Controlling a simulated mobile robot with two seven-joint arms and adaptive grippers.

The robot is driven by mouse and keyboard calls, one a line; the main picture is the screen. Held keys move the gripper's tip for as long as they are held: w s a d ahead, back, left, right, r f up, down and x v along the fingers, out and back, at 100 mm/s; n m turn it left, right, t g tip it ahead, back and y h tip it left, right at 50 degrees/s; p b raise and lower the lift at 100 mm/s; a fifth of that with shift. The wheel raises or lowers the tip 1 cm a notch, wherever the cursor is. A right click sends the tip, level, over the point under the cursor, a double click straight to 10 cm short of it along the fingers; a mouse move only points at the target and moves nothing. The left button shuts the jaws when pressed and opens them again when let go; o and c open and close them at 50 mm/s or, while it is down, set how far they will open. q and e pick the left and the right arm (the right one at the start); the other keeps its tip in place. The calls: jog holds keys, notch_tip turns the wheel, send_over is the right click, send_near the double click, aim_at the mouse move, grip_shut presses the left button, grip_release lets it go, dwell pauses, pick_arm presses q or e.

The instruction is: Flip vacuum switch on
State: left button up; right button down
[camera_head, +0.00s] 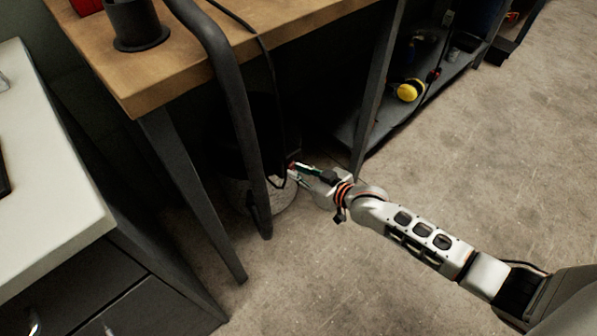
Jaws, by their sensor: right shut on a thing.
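The vacuum (275,200) stands on the floor in the shadow under the wooden workbench. It is a round canister with a dark upper part and a pale lower part, partly hidden by a thick dark hose (232,100). My right arm reaches in from the lower right. My right gripper (293,171) is at the vacuum's right side, shut on a small part there. A small red spot shows at its fingertips, which seems to be the vacuum switch (291,165). The switch's position is too small and dark to tell. My left gripper is out of view.
The wooden workbench (190,75) with dark metal legs overhangs the vacuum. A thin black cable hangs beside the hose. A low shelf (375,130) holds a yellow item (409,90). A white-topped cabinet (50,190) stands at left. The concrete floor at right is clear.

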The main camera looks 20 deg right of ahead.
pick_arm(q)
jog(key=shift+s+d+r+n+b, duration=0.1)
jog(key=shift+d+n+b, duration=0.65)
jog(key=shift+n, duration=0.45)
pick_arm(e)
jog(key=t, duration=0.1)
jog(key=f+t+y, duration=0.1)
jog(key=shift+t, duration=0.3)
jog(key=shift+r, duration=0.1)
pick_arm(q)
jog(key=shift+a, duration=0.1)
pick_arm(e)
jog(key=c, duration=1.9)
grip_release()
jog(key=v, duration=1.2)
